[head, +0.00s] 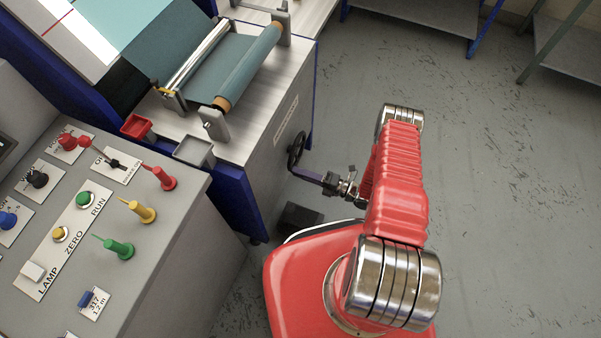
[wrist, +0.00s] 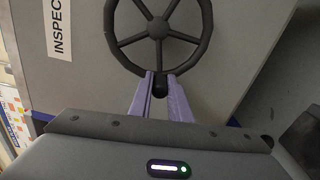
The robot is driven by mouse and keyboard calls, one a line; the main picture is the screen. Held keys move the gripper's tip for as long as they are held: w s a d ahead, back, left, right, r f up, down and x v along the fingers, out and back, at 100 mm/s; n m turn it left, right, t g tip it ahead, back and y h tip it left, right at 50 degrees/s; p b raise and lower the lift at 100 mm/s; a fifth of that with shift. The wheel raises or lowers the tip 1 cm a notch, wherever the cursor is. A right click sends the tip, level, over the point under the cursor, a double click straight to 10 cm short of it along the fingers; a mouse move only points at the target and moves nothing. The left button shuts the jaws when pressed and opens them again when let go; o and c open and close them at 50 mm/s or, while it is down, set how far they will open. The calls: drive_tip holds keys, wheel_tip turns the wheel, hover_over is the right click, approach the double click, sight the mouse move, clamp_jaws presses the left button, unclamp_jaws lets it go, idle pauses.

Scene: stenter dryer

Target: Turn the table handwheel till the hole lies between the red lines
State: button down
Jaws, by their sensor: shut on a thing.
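The black spoked handwheel (head: 297,150) is on the side of the inspection table (head: 262,140). In the wrist view the handwheel (wrist: 157,42) faces me, with its lower rim at my fingertips. My gripper (head: 303,174) has purple fingers, shut on a dark part at the bottom of the wheel, as the wrist view (wrist: 160,82) shows. I cannot tell whether that part is rim or knob. Teal cloth (head: 150,45) runs over the table to a roll. One thin red line (head: 57,23) shows on the white surface at the top left. I cannot make out a hole.
A grey control console (head: 150,280) with buttons and red, yellow and green pointed pieces stands at the left. A red tray (head: 137,127) and a grey tray (head: 194,151) sit at the table's near edge. Open floor (head: 500,200) lies to the right.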

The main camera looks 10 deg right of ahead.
drive_tip(key=shift+w+d+r, duration=0.1)
drive_tip(key=shift+d, duration=0.15)
drive_tip(key=c, duration=2.1)
unclamp_jaws()
drive_tip(key=o, duration=0.5)
drive_tip(key=shift+a, duration=0.1)
drive_tip(key=shift+c, duration=0.2)
drive_tip(key=v, duration=1.4)
drive_tip(key=shift+a, duration=0.1)
